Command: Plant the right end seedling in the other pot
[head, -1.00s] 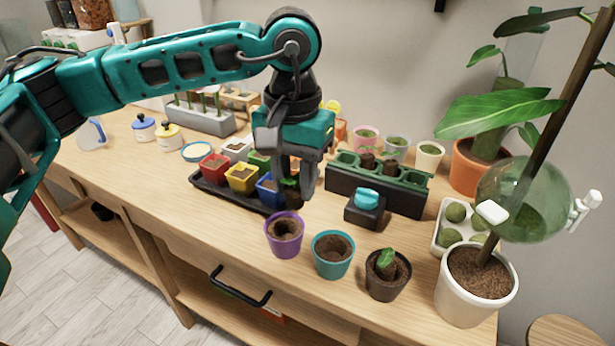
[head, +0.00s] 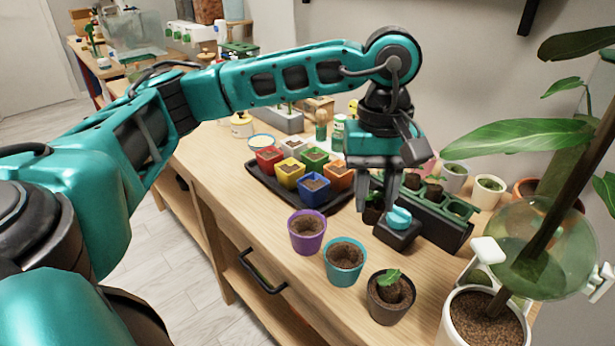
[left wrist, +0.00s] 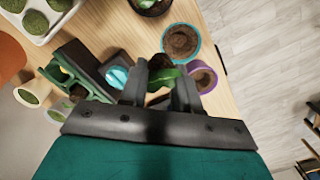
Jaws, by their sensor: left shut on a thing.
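My left gripper (head: 376,200) is shut on a seedling (head: 373,212) with a dark soil plug. In the left wrist view the green leaf of this seedling (left wrist: 164,78) shows between the fingers. It hangs beside a dark block with a blue top (head: 398,222), left of the green seedling tray (head: 455,212), which holds dark plugs. A purple pot (head: 306,236) and a teal pot (head: 345,265) hold soil with no plant visible. A dark pot (head: 389,303) holds a small green seedling (head: 390,278). My right gripper is out of view.
Square coloured pots stand in a black tray (head: 262,192) to the left. A large plant in a white pot (head: 485,322) and a clear round disc (head: 550,250) stand at the right. Small round pots (head: 488,192) stand behind the seedling tray. Bare wood lies left of the purple pot.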

